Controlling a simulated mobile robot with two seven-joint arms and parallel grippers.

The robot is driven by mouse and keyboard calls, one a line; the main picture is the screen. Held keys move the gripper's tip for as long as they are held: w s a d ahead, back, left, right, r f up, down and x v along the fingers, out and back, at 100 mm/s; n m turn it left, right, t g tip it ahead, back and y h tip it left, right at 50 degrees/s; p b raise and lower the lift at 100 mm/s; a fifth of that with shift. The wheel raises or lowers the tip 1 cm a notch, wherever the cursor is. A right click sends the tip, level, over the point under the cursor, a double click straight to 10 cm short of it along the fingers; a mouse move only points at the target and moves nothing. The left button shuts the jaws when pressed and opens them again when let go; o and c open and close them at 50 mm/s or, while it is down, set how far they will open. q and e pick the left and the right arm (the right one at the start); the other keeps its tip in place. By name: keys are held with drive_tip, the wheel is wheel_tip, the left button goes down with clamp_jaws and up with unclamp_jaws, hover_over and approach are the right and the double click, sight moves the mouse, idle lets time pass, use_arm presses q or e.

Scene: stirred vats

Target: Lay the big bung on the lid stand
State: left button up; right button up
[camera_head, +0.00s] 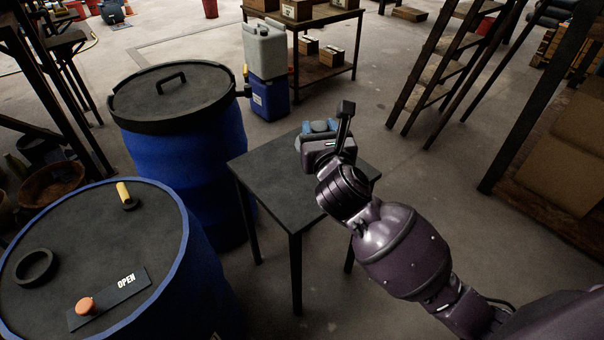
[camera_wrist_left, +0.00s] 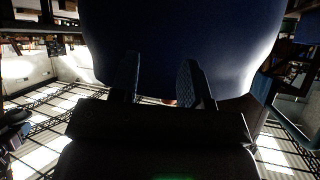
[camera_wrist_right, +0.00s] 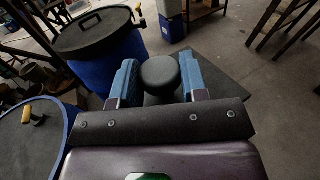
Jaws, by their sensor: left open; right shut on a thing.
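The big bung (camera_wrist_right: 160,72) is a dark piece with a round, knob-like top, seen between the blue fingers of my right gripper (camera_wrist_right: 158,78) in the right wrist view. That gripper is shut on it. In the head view my right gripper (camera_head: 319,129) is over the far part of a small dark table, which I take as the lid stand (camera_head: 265,180); it mostly hides the bung there. I cannot tell whether the bung touches the top. My left gripper (camera_wrist_left: 158,80) is open and empty, facing a blue curved surface; it is outside the head view.
A blue vat (camera_head: 130,250) at front left has a dark ring (camera_head: 36,267), a yellow-handled part (camera_head: 124,193) and an OPEN plate with an orange knob. A lidded blue vat (camera_head: 185,150) stands close left of the table. The near part of the tabletop is clear.

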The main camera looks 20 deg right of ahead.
drive_tip(key=w+a+f+m+h+b, duration=0.1)
drive_tip(key=w+f+m+h+b, duration=0.1)
drive_tip(key=w+f+b, duration=0.65)
drive_tip(key=b, duration=0.2)
hover_over(298, 202)
wheel_tip(298, 202, down, 6)
drive_tip(key=shift+g, duration=0.4)
wheel_tip(298, 202, down, 12)
drive_tip(key=b, duration=0.4)
drive_tip(key=shift+w+r, duration=0.1)
drive_tip(key=shift+r, duration=0.15)
drive_tip(key=shift+f+b, duration=0.35)
drive_tip(key=shift+f, duration=0.05)
drive_tip(key=shift+r, duration=0.1)
drive_tip(key=shift+f, duration=0.2)
drive_tip(key=o, duration=0.9)
use_arm(q)
wheel_tip(298, 202, down, 13)
drive_tip(key=d+m+g, duration=0.1)
drive_tip(key=m, duration=0.1)
drive_tip(key=shift+s+r+h, duration=0.2)
drive_tip(key=shift+s+h, duration=0.1)
drive_tip(key=shift+s, duration=0.05)
